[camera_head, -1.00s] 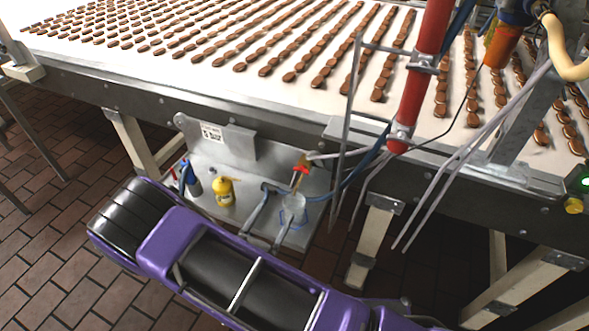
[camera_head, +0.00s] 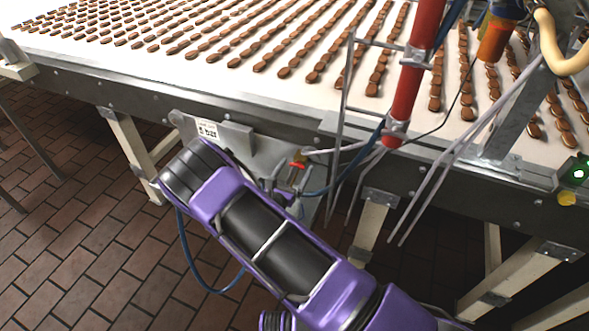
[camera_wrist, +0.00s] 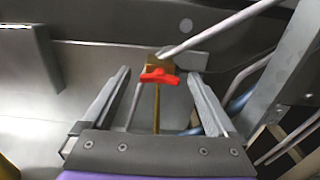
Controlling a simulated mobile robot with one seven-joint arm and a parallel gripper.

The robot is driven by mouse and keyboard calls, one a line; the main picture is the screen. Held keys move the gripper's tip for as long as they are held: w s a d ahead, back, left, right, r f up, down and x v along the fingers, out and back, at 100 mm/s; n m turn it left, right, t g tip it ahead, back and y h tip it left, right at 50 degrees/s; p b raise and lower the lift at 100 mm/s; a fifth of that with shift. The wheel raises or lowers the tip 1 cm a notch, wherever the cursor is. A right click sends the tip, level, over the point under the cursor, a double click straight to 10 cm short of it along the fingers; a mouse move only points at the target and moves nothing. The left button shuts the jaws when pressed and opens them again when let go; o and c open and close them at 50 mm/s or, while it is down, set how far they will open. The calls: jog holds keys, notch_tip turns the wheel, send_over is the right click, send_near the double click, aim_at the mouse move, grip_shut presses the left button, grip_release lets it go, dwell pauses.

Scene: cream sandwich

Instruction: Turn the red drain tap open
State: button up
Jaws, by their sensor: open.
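The red drain tap handle (camera_wrist: 160,76) sits crosswise on a brass valve body (camera_wrist: 160,65) at the end of a grey pipe (camera_wrist: 220,30). In the head view the red handle (camera_head: 298,164) is small, below the conveyor edge. My gripper (camera_wrist: 159,73) is open, with one finger on each side of the tap in the wrist view. The handle appears between the fingertips with a gap on both sides; I cannot tell its depth beyond them.
A conveyor (camera_head: 160,68) with rows of brown biscuits runs above. A red vertical pipe (camera_head: 408,100) and thin grey rods stand right of the tap. Wooden legs (camera_head: 372,225) stand below.

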jog(key=c, duration=1.4)
jog(key=shift+o, duration=0.2)
jog(key=shift+n, duration=0.3)
jog(key=n, duration=0.3)
jog(key=shift+a+n, duration=0.1)
jog(key=shift+n, duration=0.3)
jog(key=n, duration=0.4)
jog(key=shift+n, duration=0.3)
jog(key=n, duration=0.4)
jog(key=shift+w+a+f, duration=0.1)
jog(key=shift+n, duration=2.5)
